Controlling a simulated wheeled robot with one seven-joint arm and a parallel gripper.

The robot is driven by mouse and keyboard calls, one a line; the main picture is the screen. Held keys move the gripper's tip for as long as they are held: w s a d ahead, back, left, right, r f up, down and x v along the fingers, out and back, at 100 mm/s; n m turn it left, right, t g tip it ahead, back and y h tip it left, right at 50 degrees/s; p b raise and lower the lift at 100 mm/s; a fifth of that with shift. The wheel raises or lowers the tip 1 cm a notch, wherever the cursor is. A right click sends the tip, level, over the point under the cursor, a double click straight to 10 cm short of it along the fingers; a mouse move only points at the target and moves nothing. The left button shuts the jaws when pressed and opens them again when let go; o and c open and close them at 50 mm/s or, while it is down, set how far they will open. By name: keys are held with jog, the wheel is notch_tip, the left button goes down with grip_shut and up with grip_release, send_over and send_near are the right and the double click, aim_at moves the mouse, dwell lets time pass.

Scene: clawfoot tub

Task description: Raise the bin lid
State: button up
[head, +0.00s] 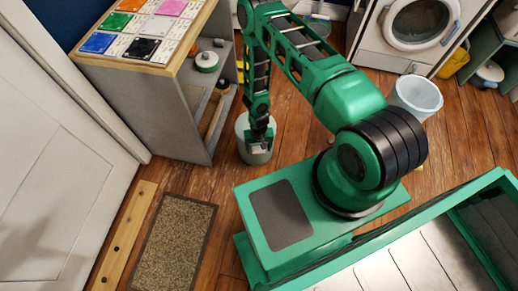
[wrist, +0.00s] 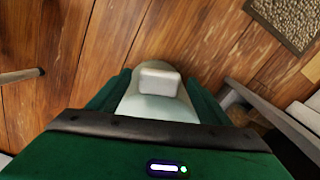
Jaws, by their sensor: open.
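The pale round bin (head: 248,152) stands on the wooden floor beside the shelf unit in the head view. My gripper (head: 262,137) is over its top and hides part of it, so I cannot tell there how the lid sits. In the wrist view the pale rounded lid (wrist: 150,107) lies between my green fingers, with a small white block (wrist: 160,82) at its far edge. My gripper (wrist: 158,75) is open, one finger on each side of the block. I cannot tell whether the fingers touch it.
The grey shelf unit (head: 165,112) stands close at the bin's left. A doormat (head: 172,243) and a wooden plank (head: 124,237) lie front left by the white door. A pale bucket (head: 415,98) and a washing machine (head: 400,50) are at right.

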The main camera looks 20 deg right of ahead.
jog(key=shift+f, duration=0.35)
jog(key=shift+c, duration=0.4)
